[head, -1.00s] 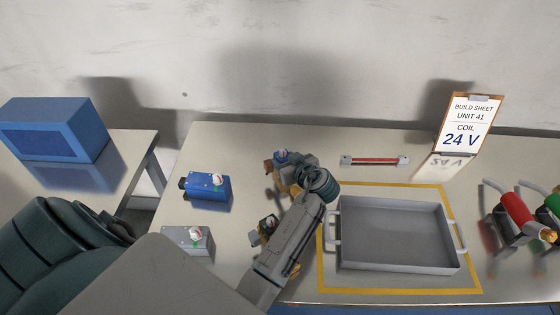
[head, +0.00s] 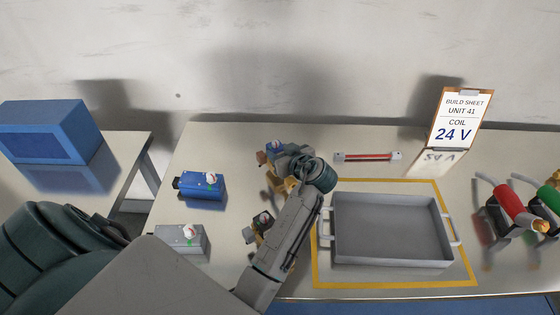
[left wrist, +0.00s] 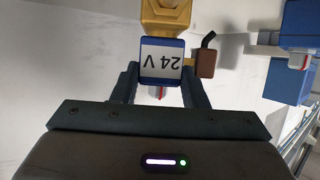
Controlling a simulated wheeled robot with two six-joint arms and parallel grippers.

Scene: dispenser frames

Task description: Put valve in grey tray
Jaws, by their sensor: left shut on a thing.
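My left gripper (head: 284,158) is shut on a valve with a blue coil (head: 276,146) and a brass body. In the left wrist view the gripper fingers (left wrist: 160,88) sit on either side of the blue coil (left wrist: 161,62), whose label reads 24 V upside down. The brass body (left wrist: 165,14) and a brown plug (left wrist: 206,63) show beyond it. A second brass valve (head: 262,222) with a dark coil stands on the table nearer me, partly behind my arm. The grey tray (head: 392,258) is empty, to the right of my gripper. My right gripper is not in view.
The tray lies inside a yellow outline. A blue box device (head: 203,186) and a grey one (head: 182,238) stand at left. A red-striped bar (head: 367,156) lies behind the tray. The build sheet (head: 461,120) reads COIL 24 V. Red (head: 507,205) and green tools stand at right.

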